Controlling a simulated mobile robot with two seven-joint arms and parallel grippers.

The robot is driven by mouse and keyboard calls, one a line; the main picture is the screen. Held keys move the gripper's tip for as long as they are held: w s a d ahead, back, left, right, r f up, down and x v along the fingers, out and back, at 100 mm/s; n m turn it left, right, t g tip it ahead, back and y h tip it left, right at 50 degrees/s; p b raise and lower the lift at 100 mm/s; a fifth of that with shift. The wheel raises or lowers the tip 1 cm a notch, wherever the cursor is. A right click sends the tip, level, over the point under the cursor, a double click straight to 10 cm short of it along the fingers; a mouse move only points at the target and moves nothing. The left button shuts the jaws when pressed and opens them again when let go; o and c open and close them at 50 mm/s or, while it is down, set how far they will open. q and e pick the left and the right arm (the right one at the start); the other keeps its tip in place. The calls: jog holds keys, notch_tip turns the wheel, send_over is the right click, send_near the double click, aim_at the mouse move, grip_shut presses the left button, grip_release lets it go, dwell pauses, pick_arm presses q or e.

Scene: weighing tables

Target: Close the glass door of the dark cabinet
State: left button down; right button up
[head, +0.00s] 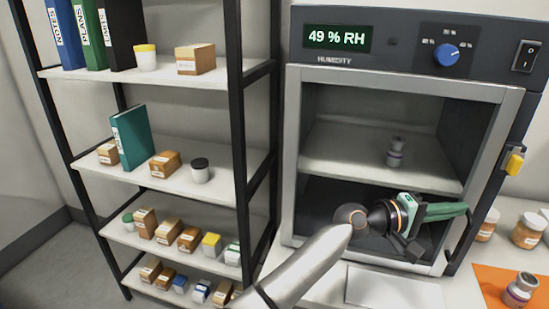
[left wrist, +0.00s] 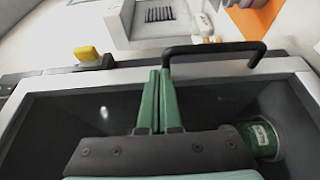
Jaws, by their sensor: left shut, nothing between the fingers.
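The dark cabinet (head: 375,40) stands at the right of the head view. Its glass door (head: 400,83) has a pale grey frame and lies across the front, shut or nearly shut; I cannot tell if a small gap is left. The black handle (head: 462,243) is on the door's right side and also shows in the left wrist view (left wrist: 215,48). My left gripper (head: 466,208) is in front of the glass, its green fingers shut and empty. In the left wrist view the fingertips (left wrist: 159,72) reach the frame beside one end of the handle; contact is unclear. My right gripper is out of view.
A yellow catch (head: 514,163) is on the cabinet's right side. A small jar (head: 395,153) stands on the inner shelf. Jars (head: 528,231) and an orange mat (head: 492,275) are on the table at right. An open shelf rack (head: 237,130) stands at left.

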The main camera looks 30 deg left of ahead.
pick_arm(q)
jog(key=shift+s+d+r, duration=0.3)
jog(key=shift+d+r, duration=0.2)
jog(key=shift+d, duration=0.15)
jog(key=w+a+f+v, duration=0.1)
jog(key=v, duration=1.2)
jog(key=s+a+f+m+g+y, duration=0.1)
jog(key=s+a+f+m+y, duration=0.2)
jog(key=s+f, duration=0.5)
jog(key=s+a+f+m+g+y, duration=0.15)
jog(key=s+f+y, duration=0.25)
jog(key=f, duration=0.8)
jog(key=s+a+f+m+g+y, duration=0.2)
jog(key=s+a+f+y, duration=0.2)
jog(key=s+a, duration=0.45)
jog(key=s+a+f+m+g+y, duration=0.2)
jog(key=s+a+f+y, duration=0.25)
jog(key=s+a, duration=0.4)
jog(key=w+d+f+t+h+p, duration=0.3)
jog(key=d+f+t, duration=0.3)
jog(key=f, duration=0.1)
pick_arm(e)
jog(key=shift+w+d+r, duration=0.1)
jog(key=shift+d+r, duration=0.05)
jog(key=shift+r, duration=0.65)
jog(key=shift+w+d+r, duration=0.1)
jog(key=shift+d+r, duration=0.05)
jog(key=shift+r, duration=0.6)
